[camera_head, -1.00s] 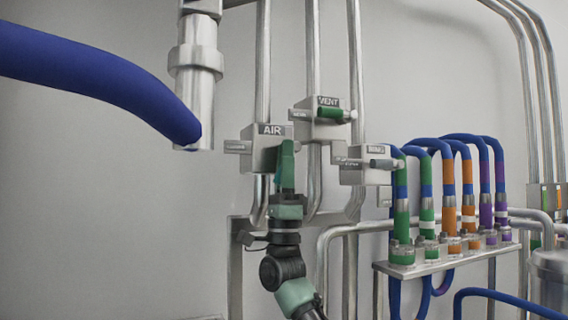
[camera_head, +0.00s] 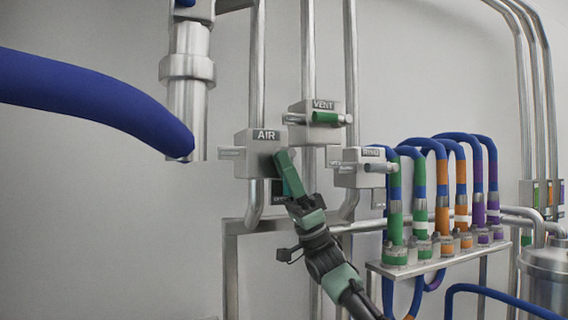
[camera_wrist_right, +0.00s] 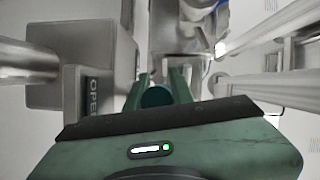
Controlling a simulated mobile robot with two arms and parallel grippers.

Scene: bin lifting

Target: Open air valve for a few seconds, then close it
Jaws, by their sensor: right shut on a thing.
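The air valve is a grey box marked AIR (camera_head: 258,140) on a steel pipe in the head view. My right gripper (camera_head: 284,165) reaches up to its front from the lower right, with its green fingers tilted. In the right wrist view, its fingers (camera_wrist_right: 157,90) are shut on the round dark green end of the air valve handle (camera_wrist_right: 155,97). Most of the handle is hidden by the fingers. An OPEN label (camera_wrist_right: 92,95) shows on the grey body beside the gripper. My left gripper is not in view.
The vent valve (camera_head: 322,105) with a green handle is just above right, and another valve (camera_head: 360,168) is to the right. A thick blue hose (camera_head: 90,95) hangs at left. Several colour-banded hoses (camera_head: 440,190) stand on a rack at right.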

